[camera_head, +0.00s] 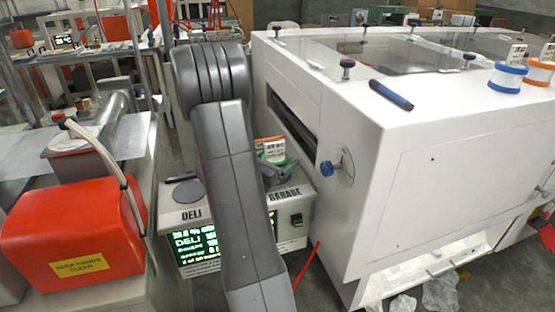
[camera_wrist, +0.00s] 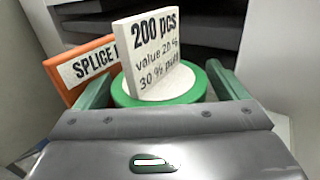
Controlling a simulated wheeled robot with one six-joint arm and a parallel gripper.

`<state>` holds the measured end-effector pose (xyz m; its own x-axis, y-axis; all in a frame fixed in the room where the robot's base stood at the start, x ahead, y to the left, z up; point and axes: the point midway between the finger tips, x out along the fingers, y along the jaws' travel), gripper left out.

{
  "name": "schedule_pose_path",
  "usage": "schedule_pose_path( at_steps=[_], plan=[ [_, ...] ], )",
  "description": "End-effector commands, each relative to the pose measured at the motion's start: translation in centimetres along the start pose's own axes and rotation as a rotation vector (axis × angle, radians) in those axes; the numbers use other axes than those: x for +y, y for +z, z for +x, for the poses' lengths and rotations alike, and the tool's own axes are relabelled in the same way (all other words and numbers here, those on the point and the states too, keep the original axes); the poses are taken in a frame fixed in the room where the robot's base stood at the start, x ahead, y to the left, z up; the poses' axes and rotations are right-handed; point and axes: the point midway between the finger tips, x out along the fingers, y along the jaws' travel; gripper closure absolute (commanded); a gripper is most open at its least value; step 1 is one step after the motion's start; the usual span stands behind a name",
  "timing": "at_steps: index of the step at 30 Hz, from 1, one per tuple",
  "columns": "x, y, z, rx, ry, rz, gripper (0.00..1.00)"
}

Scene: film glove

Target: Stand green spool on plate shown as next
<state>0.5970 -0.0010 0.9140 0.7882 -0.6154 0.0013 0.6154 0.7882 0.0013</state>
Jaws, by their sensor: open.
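The green spool (camera_wrist: 125,98) shows in the wrist view, with a white tag reading "200 pcs" (camera_wrist: 152,52) upright on it. My gripper (camera_wrist: 163,85) is open, with one green finger on each side of the spool; I cannot tell whether they touch it. In the head view my gripper (camera_head: 279,173) is low over the box by the GARAGE label (camera_head: 285,193), and my arm hides most of the spool. The DELI label (camera_head: 191,214) is on the box's left part, with a dark round plate (camera_head: 184,193) behind it. The lit screen (camera_head: 195,242) reads DELI.
An orange-edged SPLICE sign (camera_wrist: 80,68) stands just behind the spool. A white cabinet (camera_head: 345,125) rises close on the right, with a blue spool (camera_head: 508,77), an orange spool (camera_head: 539,71) and a blue marker (camera_head: 391,95) on top. A red machine (camera_head: 75,225) stands left.

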Motion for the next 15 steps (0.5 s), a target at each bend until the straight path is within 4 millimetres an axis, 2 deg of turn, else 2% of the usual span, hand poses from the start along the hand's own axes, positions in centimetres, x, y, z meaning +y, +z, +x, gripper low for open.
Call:
schedule_pose_path(
  at_steps=[2,15],
  plan=[
    [0.0,0.5,0.0,0.0,0.0,-0.001,0.07],
    [0.1,0.1,-9.0,0.0,0.004,0.001,0.07]
  ],
)
